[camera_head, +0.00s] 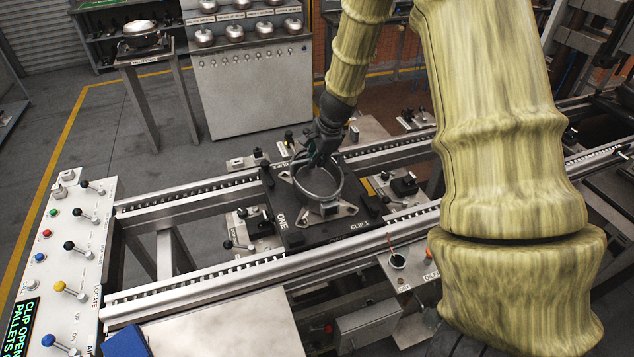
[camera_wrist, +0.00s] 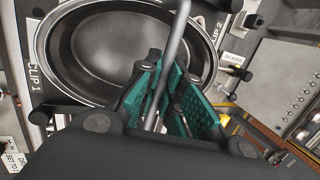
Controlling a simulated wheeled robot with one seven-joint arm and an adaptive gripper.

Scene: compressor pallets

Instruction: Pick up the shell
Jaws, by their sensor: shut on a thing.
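The shell (camera_head: 319,184) is a round, open grey metal bowl. It sits on the dark pallet (camera_head: 290,240) marked ONE, on the rail line. In the wrist view the shell (camera_wrist: 100,50) fills the upper left, with its inside empty. My gripper (camera_head: 322,152) is at the shell's far rim. I cannot tell any gap under the shell.
Clip labels and black knobs surround the shell. Rails (camera_head: 200,275) run on both sides of the pallet. A lever panel (camera_head: 75,240) stands at left. A grey cabinet (camera_head: 255,90) with several domed metal parts stands behind, beside a small table (camera_head: 150,60).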

